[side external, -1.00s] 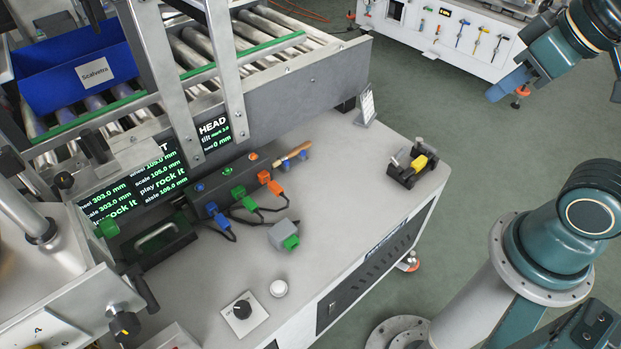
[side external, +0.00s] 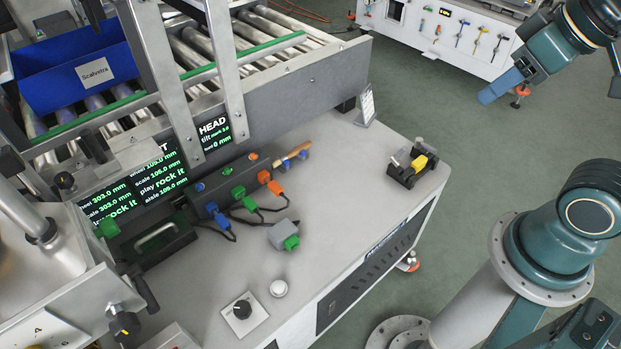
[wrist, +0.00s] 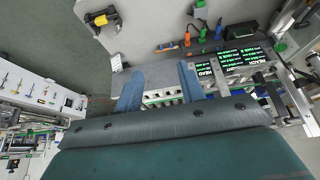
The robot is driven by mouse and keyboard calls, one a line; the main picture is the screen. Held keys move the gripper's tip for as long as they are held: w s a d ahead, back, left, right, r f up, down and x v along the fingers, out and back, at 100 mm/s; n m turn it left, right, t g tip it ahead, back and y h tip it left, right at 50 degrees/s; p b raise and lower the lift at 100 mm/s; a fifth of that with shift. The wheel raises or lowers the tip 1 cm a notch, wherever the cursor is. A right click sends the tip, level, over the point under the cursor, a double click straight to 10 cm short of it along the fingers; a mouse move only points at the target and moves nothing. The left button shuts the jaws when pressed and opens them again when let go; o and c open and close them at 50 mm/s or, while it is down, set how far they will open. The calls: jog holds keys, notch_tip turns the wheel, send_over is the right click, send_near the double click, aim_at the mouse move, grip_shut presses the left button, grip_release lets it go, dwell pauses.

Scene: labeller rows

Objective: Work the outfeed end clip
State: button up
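A small black clip-like fixture with a yellow part (side external: 415,167) sits at the right end of the grey bench top. It also shows at the upper left of the wrist view (wrist: 102,18). I take it for the end clip; whether it is open or closed is too small to tell. My gripper (side external: 492,90) hangs at the upper right, beyond the bench edge and well apart from the fixture. In the wrist view its two blue fingers (wrist: 160,76) stand apart with nothing between them.
The bench top (side external: 345,215) is clear around the fixture. A small upright sign (side external: 366,106) stands near the conveyor (side external: 300,80). A plug block with coloured connectors (side external: 235,185), a grey-green connector (side external: 284,235) and a knob (side external: 242,309) lie farther left. A tool cabinet (side external: 450,35) stands behind.

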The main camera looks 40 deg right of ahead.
jog(key=w+d+f+g, duration=0.2)
jog(key=w+d, duration=0.1)
jog(key=w, duration=0.4)
jog(key=w+d+f+m+g, duration=0.1)
jog(key=w+d+g, duration=0.1)
jog(key=w+d, duration=0.35)
jog(key=w+d+f+g, duration=0.1)
jog(key=w+d+f, duration=0.1)
jog(key=w, duration=0.7)
jog(key=w+d+f+g, duration=0.2)
jog(key=w+d+f, duration=0.1)
jog(key=f, duration=0.3)
jog(key=w+d+f+g, duration=0.1)
jog(key=w+d+f, duration=0.2)
jog(key=d+f, duration=0.15)
jog(key=m+g+y, duration=0.1)
jog(key=g+y, duration=0.1)
send_near(403, 151)
jog(key=v, duration=0.3)
jog(key=shift+w+d+f, duration=0.1)
jog(key=shift+w+d, duration=0.15)
jog(key=shift+w, duration=0.05)
jog(key=x, duration=1.3)
jog(key=shift+s+d+f, duration=0.15)
jog(key=shift+d+f, duration=0.05)
jog(key=shift+f, duration=0.2)
grip_shut()
